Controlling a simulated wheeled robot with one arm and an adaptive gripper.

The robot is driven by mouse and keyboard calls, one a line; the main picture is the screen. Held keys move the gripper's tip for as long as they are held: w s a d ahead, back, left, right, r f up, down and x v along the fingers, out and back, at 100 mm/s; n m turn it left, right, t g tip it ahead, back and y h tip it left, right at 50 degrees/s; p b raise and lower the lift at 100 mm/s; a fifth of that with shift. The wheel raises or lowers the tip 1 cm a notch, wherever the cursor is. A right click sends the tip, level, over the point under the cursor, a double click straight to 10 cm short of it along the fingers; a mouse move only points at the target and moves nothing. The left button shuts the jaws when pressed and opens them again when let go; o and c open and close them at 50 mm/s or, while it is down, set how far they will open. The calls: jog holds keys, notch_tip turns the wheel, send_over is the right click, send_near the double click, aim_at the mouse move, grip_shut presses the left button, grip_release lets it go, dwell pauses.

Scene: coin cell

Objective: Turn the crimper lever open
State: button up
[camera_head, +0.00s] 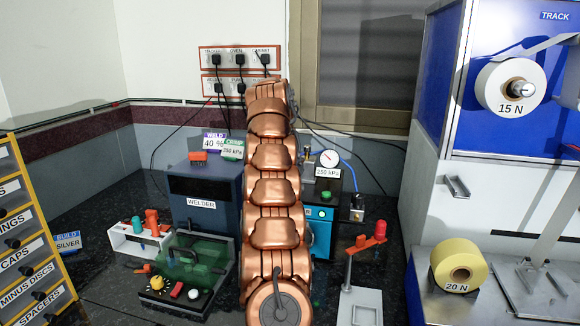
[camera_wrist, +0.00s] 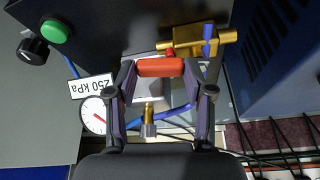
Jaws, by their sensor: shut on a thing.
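The crimper (camera_head: 322,240) is a dark box with a teal front, partly hidden behind my copper arm in the head view. My gripper (camera_wrist: 160,68) is shut on a red bar (camera_wrist: 160,66), which looks like the lever's handle. The bar lies crosswise between the fingertips. The gripper is hidden behind the arm in the head view, and the lever's pivot cannot be made out.
A brass valve (camera_wrist: 200,38) with a blue handle lies just beyond the fingertips. The welder (camera_head: 205,205) stands close left of my arm. A red-topped stand (camera_head: 360,305) is at right. A brass fitting (camera_wrist: 148,115) and blue tube sit beneath the gripper.

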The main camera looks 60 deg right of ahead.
jog(key=shift+d+r+n+t+p, duration=0.3)
jog(key=shift+n+p, duration=0.3)
jog(key=shift+n, duration=0.2)
jog(key=shift+d+f+n+p, duration=0.25)
jog(key=shift+f+n+p, duration=0.1)
jog(key=shift+n, duration=0.15)
jog(key=o, duration=1.2)
jog(key=shift+c, duration=0.2)
jog(key=shift+r, duration=0.1)
jog(key=v, duration=0.7)
jog(key=shift+r, duration=0.15)
